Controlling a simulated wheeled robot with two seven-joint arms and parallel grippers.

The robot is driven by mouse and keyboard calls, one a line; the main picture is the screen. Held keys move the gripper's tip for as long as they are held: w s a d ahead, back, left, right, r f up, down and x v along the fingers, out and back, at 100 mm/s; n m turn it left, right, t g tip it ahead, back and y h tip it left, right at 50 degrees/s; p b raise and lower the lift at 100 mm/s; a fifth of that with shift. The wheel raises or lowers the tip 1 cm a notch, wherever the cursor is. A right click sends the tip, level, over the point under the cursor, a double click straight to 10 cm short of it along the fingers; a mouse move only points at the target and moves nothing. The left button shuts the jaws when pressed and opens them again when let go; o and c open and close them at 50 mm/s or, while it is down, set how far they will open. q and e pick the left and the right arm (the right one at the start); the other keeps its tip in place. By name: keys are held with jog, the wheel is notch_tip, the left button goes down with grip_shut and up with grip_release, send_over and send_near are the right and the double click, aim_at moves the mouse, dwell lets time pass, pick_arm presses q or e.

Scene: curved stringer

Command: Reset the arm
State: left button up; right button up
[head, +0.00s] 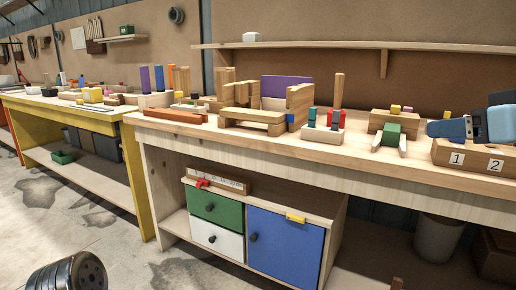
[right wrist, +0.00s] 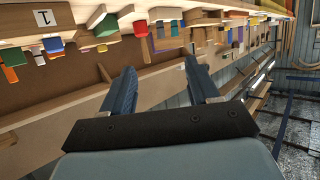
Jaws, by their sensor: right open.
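My right gripper (head: 468,126) is at the right edge of the head view, in front of the wooden block marked 1 and 2 (head: 470,157) on the workbench. Its blue fingers also show in the right wrist view (right wrist: 160,70), spread apart with nothing between them. That view is tilted, with the bench and its coloured blocks along the top.
The long wooden workbench (head: 245,144) carries several wooden blocks and coloured pegs. Below it stands a cabinet with a green drawer (head: 213,208), a white drawer (head: 217,239) and a blue door (head: 284,250). A shelf (head: 350,46) runs above.

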jog(key=w+a+f+m+g, duration=0.1)
jog(key=w+a+f, duration=0.1)
jog(key=w+f, duration=0.5)
jog(key=w+a+f+g, duration=0.2)
jog(key=w+f, duration=0.1)
jog(key=f, duration=0.8)
jog(key=w+a+f+m+g, duration=0.1)
jog(key=w+a+f, duration=0.2)
jog(key=w+f, duration=0.5)
jog(key=s+a+f+g, duration=0.2)
jog(key=a+f, duration=0.1)
jog(key=f, duration=1.1)
jog(key=s+a+f+m+g, duration=0.15)
jog(key=s+a+f, duration=0.3)
jog(key=f, duration=0.65)
jog(key=s+a+f+g, duration=0.25)
jog(key=s+f, duration=0.35)
jog(key=f, duration=0.5)
jog(key=s+a+f+g, duration=0.1)
jog(key=s+a+f, duration=0.1)
jog(key=s+f, duration=0.3)
jog(key=s+a+f+g+p, duration=0.1)
jog(key=s+a+f, duration=0.2)
jog(key=s, duration=0.7)
notch_tip(320, 180, down, 2)
jog(key=shift+a+f+m+g+y, duration=0.2)
jog(key=shift+a+m+g+y, duration=0.1)
jog(key=shift+m, duration=0.15)
